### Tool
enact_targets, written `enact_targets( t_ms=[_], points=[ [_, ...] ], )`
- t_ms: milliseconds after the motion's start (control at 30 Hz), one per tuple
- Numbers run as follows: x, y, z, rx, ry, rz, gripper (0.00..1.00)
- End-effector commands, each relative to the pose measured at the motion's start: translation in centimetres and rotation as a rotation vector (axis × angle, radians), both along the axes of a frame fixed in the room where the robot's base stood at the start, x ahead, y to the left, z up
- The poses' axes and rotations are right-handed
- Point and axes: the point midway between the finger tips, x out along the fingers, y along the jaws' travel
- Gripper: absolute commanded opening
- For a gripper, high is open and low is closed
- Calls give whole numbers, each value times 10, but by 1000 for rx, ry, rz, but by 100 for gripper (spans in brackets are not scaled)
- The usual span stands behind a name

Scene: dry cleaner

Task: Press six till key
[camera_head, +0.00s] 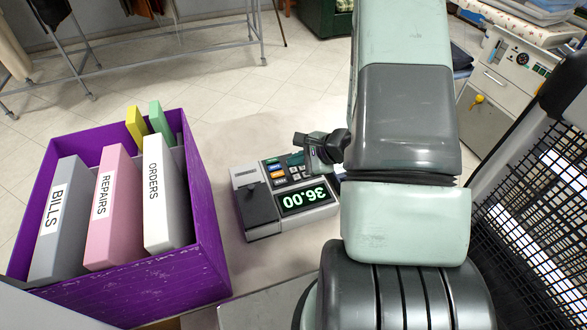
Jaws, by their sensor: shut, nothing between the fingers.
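The till (262,218) is a small grey machine on the pale counter. Its keypad (284,172) has dark keys plus blue and orange ones, and faces up. My gripper (303,141) is shut and empty, at the upper right edge of the keypad. My arm comes in from the right and hides the till's far right side and part of the keys. I cannot tell which key is the six, or whether the fingers touch any key.
A purple box (205,215) left of the till holds binders marked BILLS, REPAIRS and ORDERS. A black mesh panel (535,220) stands at the right. A cream machine (505,80) stands at the upper right. The counter (225,165) has bare room between box and till.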

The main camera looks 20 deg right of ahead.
Motion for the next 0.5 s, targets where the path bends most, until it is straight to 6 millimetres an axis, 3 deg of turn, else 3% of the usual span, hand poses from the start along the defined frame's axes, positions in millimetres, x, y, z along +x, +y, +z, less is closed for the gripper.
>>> enact_targets(
  t_ms=[333, 500],
  points=[
    [0, 0, 2, 1, 0, -1, 0],
    [1, 0, 16, 0, -2, 0, 0]
  ],
)
